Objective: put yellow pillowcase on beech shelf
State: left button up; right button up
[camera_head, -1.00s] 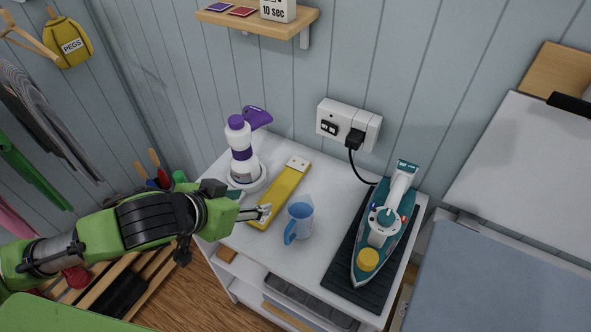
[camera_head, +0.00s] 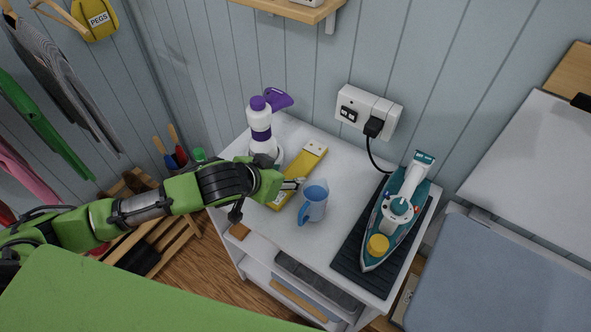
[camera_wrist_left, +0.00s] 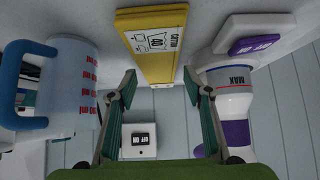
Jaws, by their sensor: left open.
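The yellow pillowcase (camera_head: 311,160) is a flat, narrow folded piece on the white cabinet top, with a white end. In the left wrist view the yellow piece (camera_wrist_left: 156,62) carries a printed white care label. My left gripper (camera_head: 297,184) is over its near part, close to the blue jug, and hides some of it. In the left wrist view the fingers (camera_wrist_left: 160,92) are apart with nothing between them, and the yellow piece lies beyond the gap. The beech shelf (camera_head: 300,10) is on the wall at the top, partly cut off. My right gripper is out of view.
A blue measuring jug (camera_head: 315,204) stands right of the gripper. A white and purple spray bottle (camera_head: 261,130) stands left of the pillowcase. A teal iron (camera_head: 395,212) rests on a dark mat (camera_head: 350,262) at right. A plugged socket (camera_head: 367,112) is on the wall.

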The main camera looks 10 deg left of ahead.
aim_at(293, 174)
pick_arm(q)
jog(key=shift+x, duration=1.2)
jog(key=shift+w+d+f, duration=0.15)
jog(key=shift+w, duration=0.1)
jog(key=c, duration=0.8)
jog(key=shift+c, duration=0.4)
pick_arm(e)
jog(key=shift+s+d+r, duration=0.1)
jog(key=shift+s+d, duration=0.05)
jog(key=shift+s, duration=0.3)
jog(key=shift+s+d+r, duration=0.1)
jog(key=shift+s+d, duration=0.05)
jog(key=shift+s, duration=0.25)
